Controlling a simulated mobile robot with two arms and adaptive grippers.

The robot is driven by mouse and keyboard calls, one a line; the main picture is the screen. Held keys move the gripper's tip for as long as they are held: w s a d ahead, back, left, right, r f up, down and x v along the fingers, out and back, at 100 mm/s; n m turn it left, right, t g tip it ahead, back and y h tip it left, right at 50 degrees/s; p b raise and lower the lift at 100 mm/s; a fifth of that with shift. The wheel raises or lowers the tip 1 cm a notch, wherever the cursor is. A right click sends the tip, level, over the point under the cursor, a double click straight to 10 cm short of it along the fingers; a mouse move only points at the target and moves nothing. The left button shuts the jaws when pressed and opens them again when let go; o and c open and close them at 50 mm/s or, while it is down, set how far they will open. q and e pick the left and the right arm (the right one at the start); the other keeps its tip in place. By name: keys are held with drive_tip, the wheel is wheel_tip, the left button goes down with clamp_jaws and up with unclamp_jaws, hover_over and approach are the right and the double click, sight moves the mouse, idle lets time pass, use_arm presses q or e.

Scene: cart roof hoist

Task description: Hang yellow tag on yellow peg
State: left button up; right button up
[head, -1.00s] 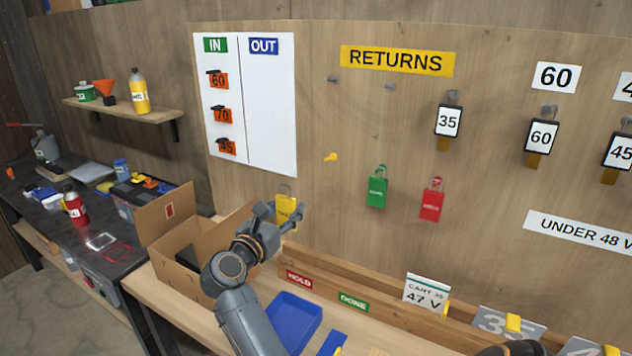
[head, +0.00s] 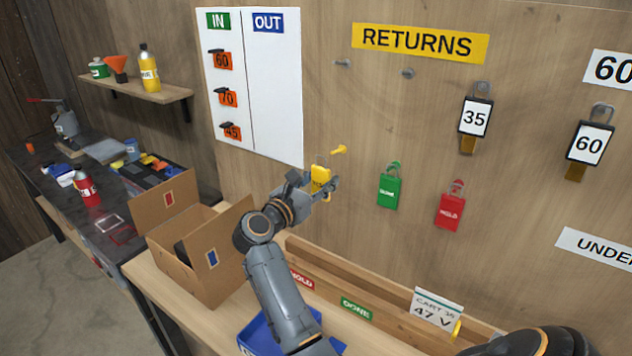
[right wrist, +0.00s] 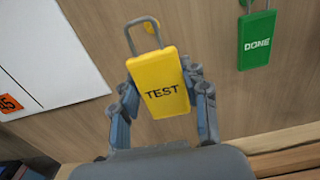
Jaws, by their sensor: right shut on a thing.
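My right gripper (head: 318,188) is shut on the yellow tag (head: 320,178), in front of the wooden wall. In the right wrist view the yellow tag (right wrist: 160,84) reads TEST and stands nearly upright between the fingers (right wrist: 161,100), its grey shackle (right wrist: 129,38) pointing up. The yellow peg (head: 339,150) sticks out of the wall just above and right of the tag in the head view. In the wrist view the peg (right wrist: 151,27) shows near the shackle's top right; I cannot tell the depth between them. My left gripper is not in view.
A green DONE tag (head: 389,190) and a red HOLD tag (head: 450,208) hang on the wall to the right. The white IN/OUT board (head: 275,90) is left of the peg. An open cardboard box (head: 190,265) stands on the bench below left.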

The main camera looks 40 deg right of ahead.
sight(342, 165)
drive_tip(key=shift+p+x, duration=0.4)
drive_tip(key=shift+x, duration=2.6)
drive_tip(key=shift+w+d+f+b, duration=0.15)
drive_tip(key=shift+d+f+b, duration=0.45)
drive_tip(key=shift+b, duration=0.1)
drive_tip(key=shift+r, duration=0.15)
drive_tip(key=shift+r, duration=0.1)
drive_tip(key=o, duration=1.4)
drive_tip(key=shift+d, duration=0.1)
drive_tip(key=v, duration=1.2)
